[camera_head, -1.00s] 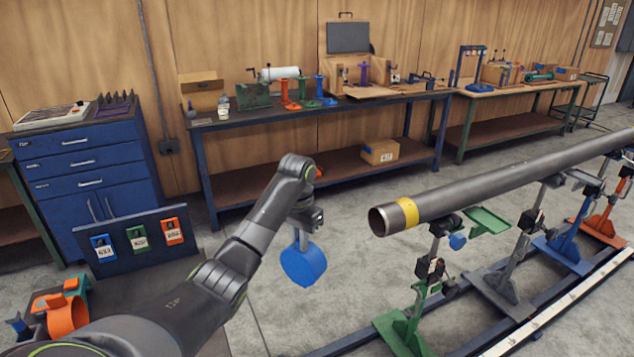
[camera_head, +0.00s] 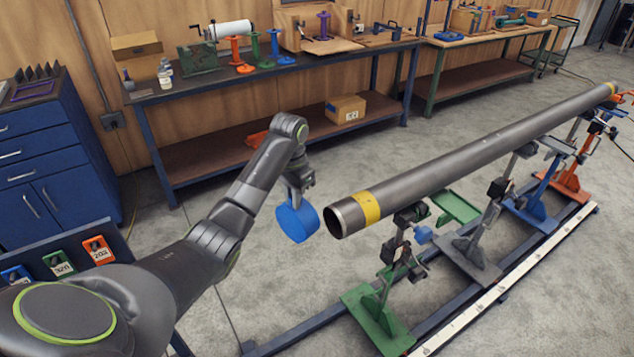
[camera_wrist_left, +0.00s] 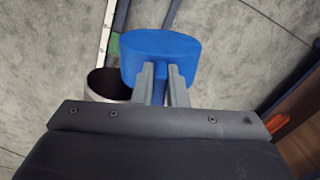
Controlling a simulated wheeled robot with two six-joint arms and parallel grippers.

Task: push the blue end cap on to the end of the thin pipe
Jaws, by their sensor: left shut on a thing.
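The blue end cap (camera_head: 297,222) hangs below my left gripper (camera_head: 299,187), which is shut on it. In the left wrist view the cap (camera_wrist_left: 160,55) sits beyond the closed fingers (camera_wrist_left: 160,84), held by a narrow blue part between them. The grey thin pipe (camera_head: 470,157) has a yellow band (camera_head: 367,207) near its open end (camera_head: 333,221). The cap is just left of this open end, and I cannot tell whether they touch. In the left wrist view the dark pipe opening (camera_wrist_left: 108,84) shows left of the cap, partly hidden by my gripper. My right gripper is not in view.
The pipe rests on several stands, the nearest a green stand (camera_head: 385,310) on a dark rail frame. A workbench (camera_head: 250,127) with tools runs along the back wall. A blue drawer cabinet (camera_head: 50,170) stands at the left. Floor is clear between bench and pipe.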

